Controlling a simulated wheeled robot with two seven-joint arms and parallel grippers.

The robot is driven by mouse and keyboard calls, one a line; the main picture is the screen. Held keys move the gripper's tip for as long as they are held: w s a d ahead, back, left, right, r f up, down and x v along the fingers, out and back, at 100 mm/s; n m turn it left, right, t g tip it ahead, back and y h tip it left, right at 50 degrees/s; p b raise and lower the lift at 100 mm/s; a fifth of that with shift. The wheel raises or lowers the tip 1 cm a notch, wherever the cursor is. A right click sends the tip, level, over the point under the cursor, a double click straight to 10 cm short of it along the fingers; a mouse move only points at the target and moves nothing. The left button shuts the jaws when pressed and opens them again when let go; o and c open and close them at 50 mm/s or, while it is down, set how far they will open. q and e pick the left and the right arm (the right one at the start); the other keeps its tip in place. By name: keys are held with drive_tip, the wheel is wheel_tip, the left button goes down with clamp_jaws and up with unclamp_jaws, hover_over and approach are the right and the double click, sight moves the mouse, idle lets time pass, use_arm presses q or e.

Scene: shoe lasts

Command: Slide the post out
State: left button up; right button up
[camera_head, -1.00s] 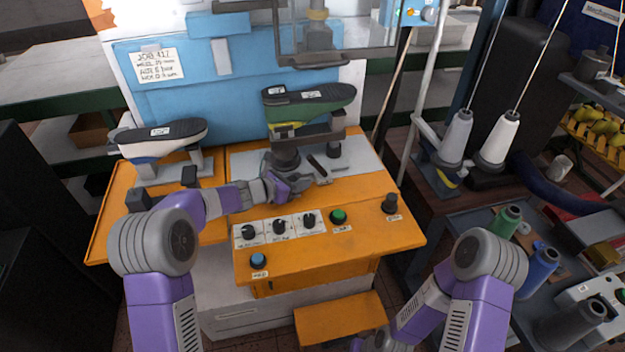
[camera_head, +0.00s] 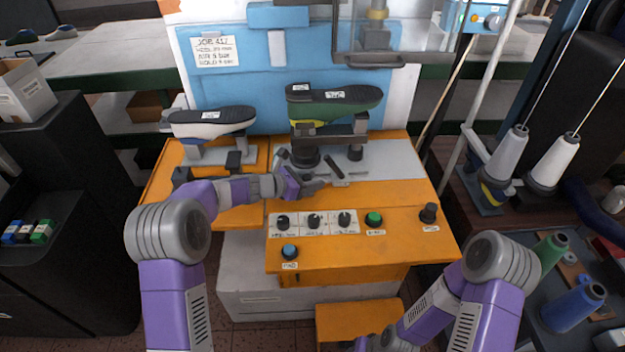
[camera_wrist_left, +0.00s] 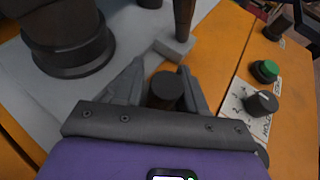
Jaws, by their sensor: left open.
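My left gripper (camera_head: 308,186) is open, low over the orange machine bench (camera_head: 400,190), just in front of the dark round stand base (camera_head: 305,157) under the green shoe (camera_head: 335,103). In the left wrist view, a short dark post with a round top (camera_wrist_left: 166,87) stands between the open fingers (camera_wrist_left: 160,90). I cannot tell whether either finger touches it. The gripper hides this post in the head view. A dark lever on a small grey block (camera_wrist_left: 175,45) is just beyond the fingertips. My right arm shows at the lower right, but its fingers are not visible.
Dials (camera_head: 314,221), a green button (camera_head: 374,219), a blue button (camera_head: 290,251) and a black knob (camera_head: 429,212) sit on the front panel. A white and blue shoe (camera_head: 213,122) stands on the left. Thread cones (camera_head: 502,154) stand to the right.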

use_arm(q)
drive_tip(key=shift+o, duration=1)
drive_tip(key=shift+r, duration=0.1)
drive_tip(key=p+v, duration=0.1)
drive_tip(key=v, duration=0.5)
drive_tip(key=shift+s+a+r, duration=0.1)
drive_tip(key=shift+s+a, duration=0.1)
drive_tip(key=shift+a, duration=0.1)
drive_tip(key=shift+s+a+r, duration=0.1)
drive_tip(key=shift+s+a, duration=0.2)
